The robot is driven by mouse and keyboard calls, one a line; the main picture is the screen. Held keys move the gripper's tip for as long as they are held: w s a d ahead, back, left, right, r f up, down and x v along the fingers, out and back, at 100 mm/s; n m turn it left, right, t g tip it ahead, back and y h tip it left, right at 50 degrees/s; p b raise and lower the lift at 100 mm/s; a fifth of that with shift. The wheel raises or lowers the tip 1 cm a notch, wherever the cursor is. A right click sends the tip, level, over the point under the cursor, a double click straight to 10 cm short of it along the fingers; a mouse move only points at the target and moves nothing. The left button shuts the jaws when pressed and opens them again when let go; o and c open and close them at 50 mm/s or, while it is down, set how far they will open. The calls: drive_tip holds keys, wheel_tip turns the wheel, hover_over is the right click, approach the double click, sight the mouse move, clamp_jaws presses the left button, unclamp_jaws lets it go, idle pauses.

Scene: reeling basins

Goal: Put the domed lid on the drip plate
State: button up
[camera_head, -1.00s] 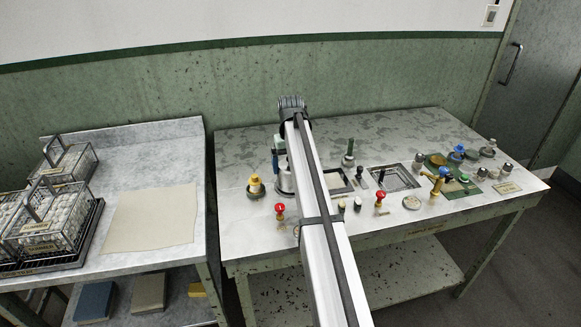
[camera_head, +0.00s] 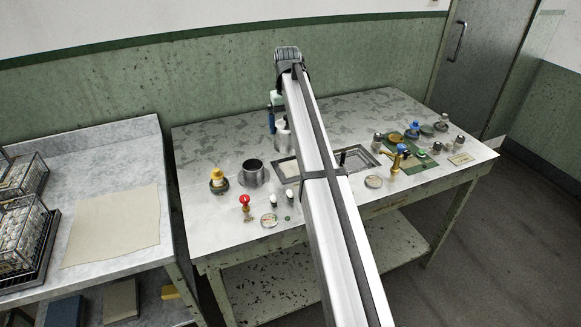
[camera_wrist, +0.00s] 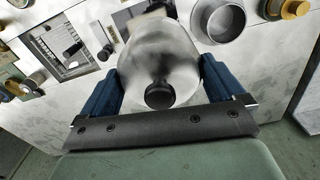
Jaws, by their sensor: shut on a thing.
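My gripper (camera_wrist: 161,92) has blue fingers shut on the domed lid (camera_wrist: 160,58), a shiny steel dome with a black knob on top. In the head view the lid (camera_head: 282,138) shows beside my arm, over the back of the bench, with a blue finger above it. Its far side is hidden by my arm. A shallow metal tray with a grate (camera_head: 366,152), perhaps the drip plate, lies right of my arm; it shows in the wrist view at left (camera_wrist: 62,60). An open steel pot (camera_head: 252,172) stands left of my arm, apart from the lid.
A yellow-topped item (camera_head: 217,181) and a red-knobbed item (camera_head: 245,204) stand at the left of the bench. A brass fitting (camera_head: 399,155) and several jars stand at right. A second table with a beige sheet (camera_head: 115,225) and wire baskets (camera_head: 22,235) is at left.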

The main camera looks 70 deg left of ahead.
drive_tip(key=shift+w, duration=1.1)
drive_tip(key=shift+a+n, duration=0.15)
drive_tip(key=shift+n, duration=0.45)
drive_tip(key=shift+f, duration=5)
drive_tip(key=shift+f, duration=0.15)
drive_tip(key=o, duration=0.7)
wheel_tip(320, 180, up, 12)
drive_tip(key=shift+r, duration=0.2)
